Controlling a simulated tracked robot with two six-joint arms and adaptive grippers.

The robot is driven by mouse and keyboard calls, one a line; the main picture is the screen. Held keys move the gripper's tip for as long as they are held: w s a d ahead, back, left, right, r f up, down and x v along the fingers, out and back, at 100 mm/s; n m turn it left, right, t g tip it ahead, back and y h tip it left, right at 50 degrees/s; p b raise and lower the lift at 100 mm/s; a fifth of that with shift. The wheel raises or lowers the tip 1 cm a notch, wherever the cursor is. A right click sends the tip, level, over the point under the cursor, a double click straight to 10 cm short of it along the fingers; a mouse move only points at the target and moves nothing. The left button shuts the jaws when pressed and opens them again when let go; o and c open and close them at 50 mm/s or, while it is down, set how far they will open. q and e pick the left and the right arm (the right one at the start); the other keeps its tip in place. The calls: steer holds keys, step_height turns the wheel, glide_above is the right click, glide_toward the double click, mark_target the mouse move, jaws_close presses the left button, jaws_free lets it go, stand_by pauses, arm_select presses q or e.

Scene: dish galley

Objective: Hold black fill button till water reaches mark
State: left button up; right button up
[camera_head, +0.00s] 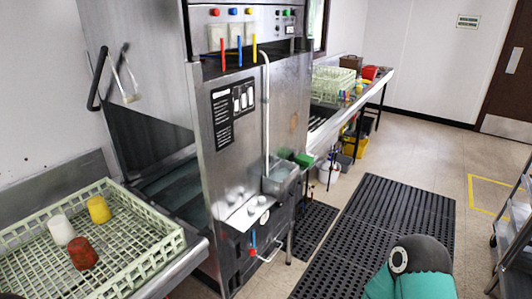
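A tall steel dish machine (216,165) stands in the middle of the view. Which one is the black fill button I cannot tell at this size. A white pipe (267,110) runs down the front to a small steel basin (283,178). No water level or mark can be made out. Neither gripper is in view; only a teal and black part of my arm shows at the bottom right.
A pale green rack (142,271) with white, yellow and red cups stands at lower left. Another rack (333,84) sits on the steel counter behind the machine. Black floor mats (385,215) lie in front. A metal cart (515,245) stands at the right edge.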

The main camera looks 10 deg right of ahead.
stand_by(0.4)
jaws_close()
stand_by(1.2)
